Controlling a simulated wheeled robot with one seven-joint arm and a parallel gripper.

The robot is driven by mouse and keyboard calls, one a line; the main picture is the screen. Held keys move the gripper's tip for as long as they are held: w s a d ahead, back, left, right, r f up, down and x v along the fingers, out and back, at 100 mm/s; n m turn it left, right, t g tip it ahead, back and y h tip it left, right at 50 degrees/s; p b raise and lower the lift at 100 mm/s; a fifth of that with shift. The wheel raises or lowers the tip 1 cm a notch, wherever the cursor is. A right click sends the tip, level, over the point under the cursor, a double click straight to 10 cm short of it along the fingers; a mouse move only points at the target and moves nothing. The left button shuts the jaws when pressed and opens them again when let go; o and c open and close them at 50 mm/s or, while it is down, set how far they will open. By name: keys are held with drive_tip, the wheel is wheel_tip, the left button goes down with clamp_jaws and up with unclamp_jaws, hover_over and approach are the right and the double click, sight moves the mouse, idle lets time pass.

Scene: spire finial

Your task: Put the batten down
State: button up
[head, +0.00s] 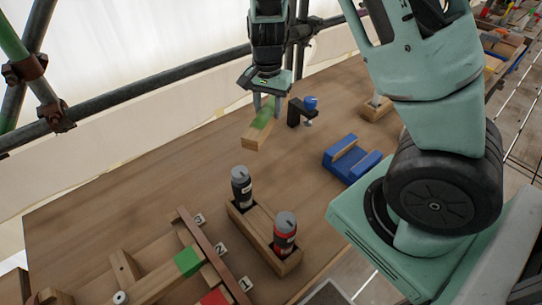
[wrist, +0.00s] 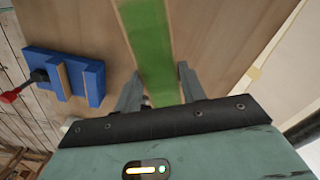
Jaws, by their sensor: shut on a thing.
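The batten (head: 252,141) is a pale wooden bar with a green band. In the head view my gripper (head: 265,104) is shut on it by the green part, near the back of the table. The batten looks tilted, with its wooden end toward the front left; I cannot tell whether it touches the table. In the wrist view the green band of the batten (wrist: 152,50) runs between the two fingers of my gripper (wrist: 162,85). Part of it is hidden behind the gripper body.
A black clamp with a blue knob (head: 310,103) stands just right of the batten. A blue cradle (head: 352,160) lies farther right. A wooden holder (head: 262,238) with two canisters and a numbered rack (head: 205,255) stand in front. The table (head: 130,190) is bare at left.

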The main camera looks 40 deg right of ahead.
sight(273, 107)
drive_tip(key=r+m, duration=0.1)
drive_tip(key=d+r+m, duration=0.1)
drive_tip(key=m, duration=0.1)
drive_tip(key=r+m, duration=0.1)
drive_tip(key=m, duration=0.1)
drive_tip(key=shift+w+d+r, duration=0.1)
drive_tip(key=shift+d, duration=0.3)
drive_tip(key=shift+f+m, duration=0.25)
drive_tip(key=shift+m, duration=0.15)
wheel_tip(273, 107, down, 17)
drive_tip(key=shift+f+b, duration=0.15)
drive_tip(key=shift+b, duration=0.6)
drive_tip(key=shift+f, duration=0.2)
drive_tip(key=o, duration=1.1)
drive_tip(key=shift+r, duration=0.2)
